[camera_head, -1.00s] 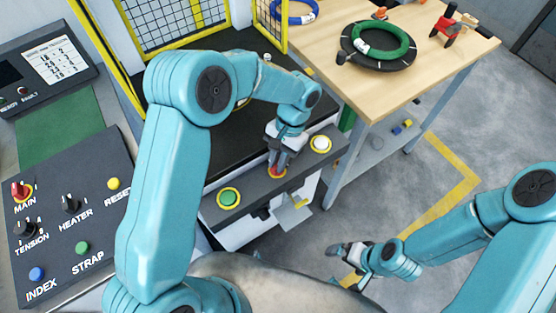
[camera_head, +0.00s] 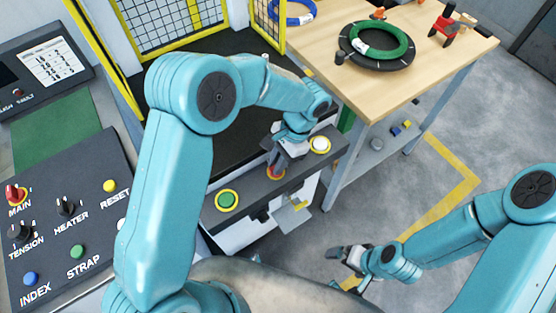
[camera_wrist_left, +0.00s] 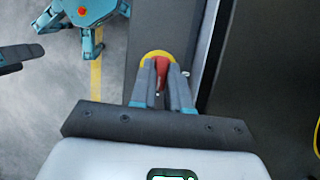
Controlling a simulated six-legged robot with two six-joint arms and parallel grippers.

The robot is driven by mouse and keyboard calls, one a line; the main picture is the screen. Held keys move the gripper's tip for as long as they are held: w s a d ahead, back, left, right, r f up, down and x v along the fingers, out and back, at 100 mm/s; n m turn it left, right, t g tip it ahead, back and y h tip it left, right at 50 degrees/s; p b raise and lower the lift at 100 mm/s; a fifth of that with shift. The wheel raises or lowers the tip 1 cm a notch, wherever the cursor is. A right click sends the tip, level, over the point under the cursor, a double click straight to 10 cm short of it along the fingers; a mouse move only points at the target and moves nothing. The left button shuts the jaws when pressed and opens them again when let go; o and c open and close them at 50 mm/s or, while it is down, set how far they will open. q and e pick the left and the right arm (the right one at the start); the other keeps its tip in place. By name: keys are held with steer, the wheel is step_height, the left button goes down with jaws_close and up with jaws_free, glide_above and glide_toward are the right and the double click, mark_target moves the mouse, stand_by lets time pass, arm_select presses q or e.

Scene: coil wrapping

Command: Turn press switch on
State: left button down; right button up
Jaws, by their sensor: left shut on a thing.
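A red switch on a round yellow base (camera_head: 276,173) sits on the dark front panel, between a green button (camera_head: 228,200) and a white button (camera_head: 320,145). My left gripper (camera_head: 275,163) is at the red switch, reaching down from above. In the left wrist view, its two fingers (camera_wrist_left: 161,75) are shut on the red handle (camera_wrist_left: 161,72), with the yellow base (camera_wrist_left: 155,54) just beyond. The fingers partly hide the switch in the head view. My right gripper (camera_head: 343,254) hangs over the floor at the lower right, away from the panel; its opening is unclear.
A console (camera_head: 95,225) with MAIN, TENSION and HEATER knobs and several buttons stands at left. A yellow-framed mesh guard (camera_head: 165,38) rises behind. A wooden table (camera_head: 380,95) with coils stands at right. Open floor (camera_head: 400,190) lies below it.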

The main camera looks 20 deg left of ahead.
arm_select(q)
steer(key=c, duration=1.1)
jaws_free()
steer(key=shift+r, duration=0.1)
steer(key=v, duration=1.6)
steer(key=shift+w+r, duration=0.1)
